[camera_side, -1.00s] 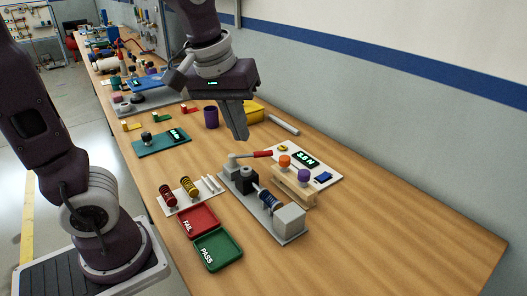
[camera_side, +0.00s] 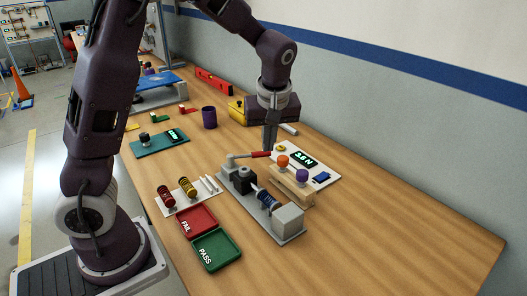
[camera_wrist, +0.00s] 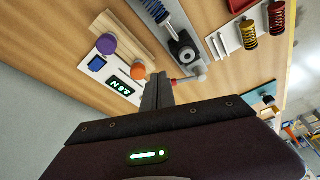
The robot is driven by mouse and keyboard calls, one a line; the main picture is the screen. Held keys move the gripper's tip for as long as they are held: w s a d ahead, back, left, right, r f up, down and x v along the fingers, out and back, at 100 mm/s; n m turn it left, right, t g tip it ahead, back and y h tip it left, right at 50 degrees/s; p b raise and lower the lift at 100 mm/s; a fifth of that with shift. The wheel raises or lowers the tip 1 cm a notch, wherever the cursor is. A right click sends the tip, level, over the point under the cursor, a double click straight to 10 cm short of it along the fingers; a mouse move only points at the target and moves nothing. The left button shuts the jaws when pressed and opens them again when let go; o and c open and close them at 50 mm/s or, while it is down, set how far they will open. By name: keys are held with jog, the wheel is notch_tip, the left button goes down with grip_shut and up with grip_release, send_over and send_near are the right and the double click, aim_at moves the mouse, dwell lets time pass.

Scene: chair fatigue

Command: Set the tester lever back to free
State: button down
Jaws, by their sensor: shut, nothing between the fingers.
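The tester (camera_side: 290,236) is a grey plate with a grey end block, a black block and a dark blue spring (camera_side: 267,199) lying between them. Its lever has a red handle (camera_side: 261,154) at the far end, pointing right in the side view. My gripper (camera_side: 269,150) is shut and empty, pointing down, with its fingertips at the free end of the red handle. In the wrist view my fingers (camera_wrist: 158,80) are just left of the red handle (camera_wrist: 187,81), partly covering it; whether they touch cannot be told.
A white board with a lit green display (camera_side: 303,158) and a wooden stand (camera_side: 291,188) with orange and purple knobs are close right of the lever. Red and green trays (camera_side: 216,249) and a spring rack (camera_side: 188,201) lie left. The table's right side is clear.

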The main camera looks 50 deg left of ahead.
aim_at(252, 155)
jog(key=w+a+f, duration=0.2)
jog(key=a+f, duration=0.3)
jog(key=f, duration=0.1)
jog(key=shift+w+f, duration=0.2)
jog(key=shift+f, duration=0.1)
jog(key=shift+a, duration=0.15)
jog(key=a+n, duration=0.1)
jog(key=w+a+n, duration=0.1)
jog(key=n, duration=0.1)
jog(key=shift+w+g, duration=0.3)
jog(key=shift+g, duration=0.1)
jog(key=shift+w+a+n+g, duration=0.15)
jog(key=shift+a+n+g, duration=0.2)
jog(key=shift+a+n, duration=0.75)
jog(key=shift+w+a+n+g, duration=0.2)
jog(key=shift+a+n+g, duration=0.2)
jog(key=shift+a+n, duration=0.75)
jog(key=shift+w+a+n+g, duration=0.15)
jog(key=shift+a+n+g, duration=0.35)
jog(key=shift+n, duration=1.05)
jog(key=shift+a, duration=0.2)
